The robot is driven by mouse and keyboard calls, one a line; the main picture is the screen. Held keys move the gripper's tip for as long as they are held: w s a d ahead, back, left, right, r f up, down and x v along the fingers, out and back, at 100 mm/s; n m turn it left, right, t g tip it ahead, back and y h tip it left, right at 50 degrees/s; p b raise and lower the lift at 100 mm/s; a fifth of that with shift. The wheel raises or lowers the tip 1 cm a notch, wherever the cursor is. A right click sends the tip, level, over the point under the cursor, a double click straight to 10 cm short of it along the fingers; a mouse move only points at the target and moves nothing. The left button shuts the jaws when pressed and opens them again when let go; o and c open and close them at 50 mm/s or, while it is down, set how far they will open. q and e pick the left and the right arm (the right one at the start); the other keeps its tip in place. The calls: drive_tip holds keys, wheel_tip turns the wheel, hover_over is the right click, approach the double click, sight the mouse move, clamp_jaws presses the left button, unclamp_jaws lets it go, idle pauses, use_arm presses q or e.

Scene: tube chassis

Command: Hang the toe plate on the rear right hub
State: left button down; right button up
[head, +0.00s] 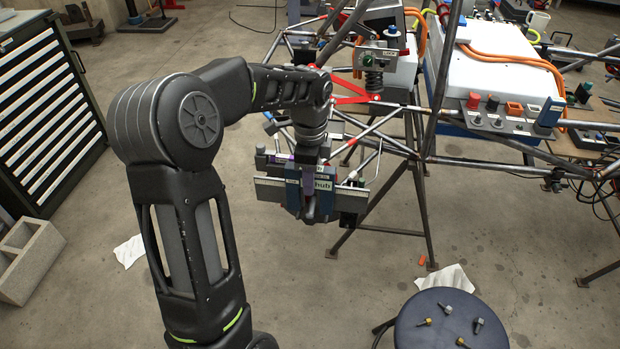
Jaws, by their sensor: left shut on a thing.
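My left gripper (310,208) comes down from above at the near end of the tube chassis (398,150). It is shut on the toe plate (268,189), a wide grey metal plate that sticks out on both sides of the fingers. The hub lies close to or behind the plate and is mostly hidden by the gripper and plate. I cannot tell whether the plate touches the hub. My right gripper is not in view.
A dark trestle leg (425,205) supports the chassis. A round stool (450,322) with several bolts stands at front right. A tool cabinet (45,110) and concrete block (28,258) are at left.

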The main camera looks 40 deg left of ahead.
use_arm(q)
drive_tip(key=shift+f, duration=0.1)
drive_tip(key=b, duration=0.3)
hover_over(310, 214)
drive_tip(key=shift+w+a+f, duration=0.1)
drive_tip(key=shift+w+f, duration=0.05)
drive_tip(key=shift+f, duration=2)
drive_tip(key=shift+p, duration=0.4)
drive_tip(key=shift+f, duration=0.2)
idle(0.5)
drive_tip(key=shift+f+b, duration=1.45)
drive_tip(key=shift+f, duration=0.65)
drive_tip(key=c, duration=1.1)
unclamp_jaws()
